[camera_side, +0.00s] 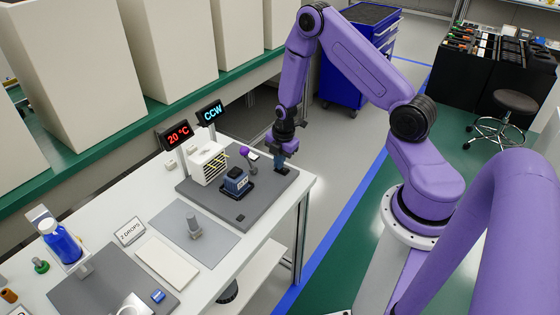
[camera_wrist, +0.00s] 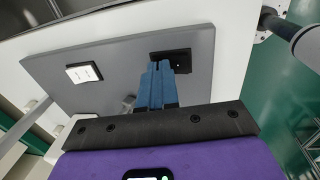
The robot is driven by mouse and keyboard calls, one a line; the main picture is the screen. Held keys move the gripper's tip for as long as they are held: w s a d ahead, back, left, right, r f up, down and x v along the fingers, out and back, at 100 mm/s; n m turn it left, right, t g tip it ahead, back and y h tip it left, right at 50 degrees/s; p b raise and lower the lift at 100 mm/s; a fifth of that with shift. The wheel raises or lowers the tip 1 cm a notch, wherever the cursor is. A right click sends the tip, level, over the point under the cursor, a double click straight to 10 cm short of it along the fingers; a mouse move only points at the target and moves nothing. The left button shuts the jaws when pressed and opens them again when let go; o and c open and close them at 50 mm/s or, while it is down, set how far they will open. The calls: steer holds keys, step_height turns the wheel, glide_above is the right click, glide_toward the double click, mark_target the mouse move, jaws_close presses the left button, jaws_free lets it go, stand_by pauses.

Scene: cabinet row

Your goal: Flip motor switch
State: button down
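My gripper (camera_side: 281,156) points down over the right end of a grey board on the table. In the wrist view its two blue fingers (camera_wrist: 160,68) lie side by side and look shut, with nothing seen between them. Their tips are just at a black plate (camera_wrist: 178,57), probably the motor switch's base; the fingers hide part of it, and I cannot tell whether they touch it. A dark base (camera_side: 281,170) shows below the gripper in the side view. The switch's position cannot be made out. A display (camera_side: 212,114) reads "CCW".
The grey board (camera_side: 213,199) also carries a dark blue boxed device (camera_side: 236,181), a white vented box (camera_side: 209,162) and a purple-topped part (camera_side: 244,150). A white label (camera_wrist: 84,73) shows in the wrist view. Another display (camera_side: 177,134) reads "20 °C". The table ends just right of the board.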

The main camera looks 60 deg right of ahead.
steer(key=shift+s, duration=0.25)
steer(key=shift+s+r, duration=0.1)
steer(key=shift+s, duration=0.55)
steer(key=shift+r, duration=0.15)
step_height(320, 180, up, 14)
steer(key=s, duration=0.1)
steer(key=shift+s+f, duration=0.2)
steer(key=shift+s, duration=0.15)
stand_by(0.3)
